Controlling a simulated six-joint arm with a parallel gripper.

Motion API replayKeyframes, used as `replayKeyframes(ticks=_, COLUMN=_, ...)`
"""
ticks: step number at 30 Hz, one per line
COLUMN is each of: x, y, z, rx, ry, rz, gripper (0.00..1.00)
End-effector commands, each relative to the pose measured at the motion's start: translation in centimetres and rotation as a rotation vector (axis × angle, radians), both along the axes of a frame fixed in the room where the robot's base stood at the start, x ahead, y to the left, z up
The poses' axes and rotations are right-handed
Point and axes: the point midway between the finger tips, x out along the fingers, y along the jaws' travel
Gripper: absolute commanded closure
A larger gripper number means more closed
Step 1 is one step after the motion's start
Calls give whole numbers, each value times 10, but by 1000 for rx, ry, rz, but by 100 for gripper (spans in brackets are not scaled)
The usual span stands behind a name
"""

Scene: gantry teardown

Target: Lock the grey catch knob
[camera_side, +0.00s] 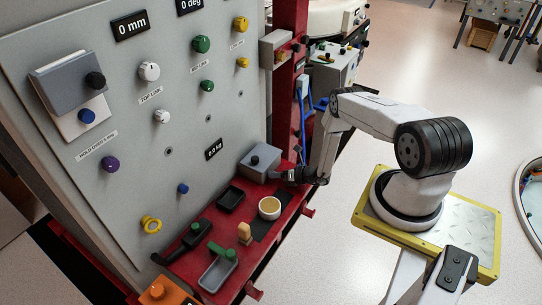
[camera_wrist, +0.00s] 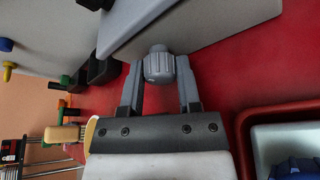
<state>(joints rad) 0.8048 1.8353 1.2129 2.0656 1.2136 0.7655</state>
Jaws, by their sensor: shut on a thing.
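The grey catch knob (camera_wrist: 158,66) is a ribbed knob on the near side of a grey box (camera_wrist: 205,18) in the wrist view. My gripper (camera_wrist: 159,72) has one finger on each side of the knob and is shut on it. My gripper (camera_side: 284,176) is at the box's lower right there. The catch knob itself cannot be made out in that view, and its turn angle cannot be read.
The red shelf (camera_side: 188,267) also holds a black tray (camera_side: 230,198), a yellowish bowl (camera_side: 269,208), a brush (camera_side: 244,233) and a grey tray with a green-handled tool. A panel with coloured knobs (camera_side: 202,44) rises behind. A reddish bin (camera_wrist: 243,125) lies right of my gripper.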

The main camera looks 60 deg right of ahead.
Motion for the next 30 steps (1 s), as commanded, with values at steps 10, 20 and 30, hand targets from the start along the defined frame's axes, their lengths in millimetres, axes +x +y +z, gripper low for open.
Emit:
replayKeyframes(ticks=10, x=-1, y=1, z=0, rx=-122, ry=2, rz=-1, gripper=100)
replayKeyframes(ticks=20, x=-1, y=2, z=1, rx=-375, ry=1, rz=0, gripper=100)
replayKeyframes(ticks=30, x=-1, y=4, z=1, rx=-680, ry=2, rz=1, gripper=100)
